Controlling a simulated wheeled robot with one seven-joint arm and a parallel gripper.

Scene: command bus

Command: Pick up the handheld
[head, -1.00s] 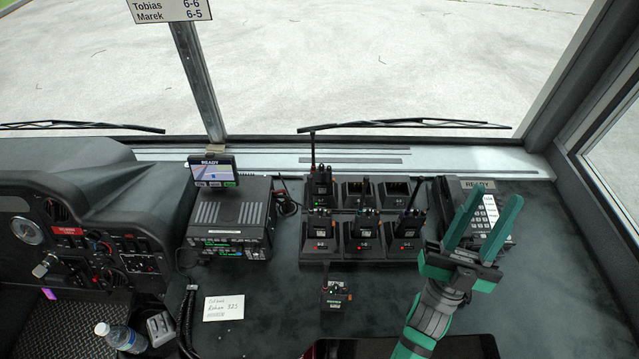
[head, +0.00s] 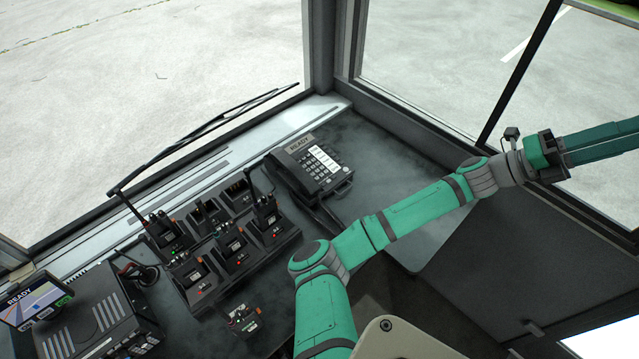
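Several black handheld radios stand in a charger rack on the dash. One with a long antenna (head: 162,230) is in the back row at the left. The front row holds a left radio (head: 193,270), a middle radio (head: 231,242) and a right radio (head: 267,212). A small dark device (head: 243,319) sits apart in front of the rack; I cannot tell whether it is a handheld. My gripper (head: 603,146) is at the right edge, far from the rack, pointing right. Its fingers are seen side-on and run to the frame edge, so their opening is unclear. I see nothing held.
A black desk phone (head: 310,168) with a READY label sits right of the rack. A radio unit (head: 100,315) and a READY screen (head: 38,300) are at the lower left. The windshield and side window (head: 440,70) border the dash. Bare dash lies right of the phone.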

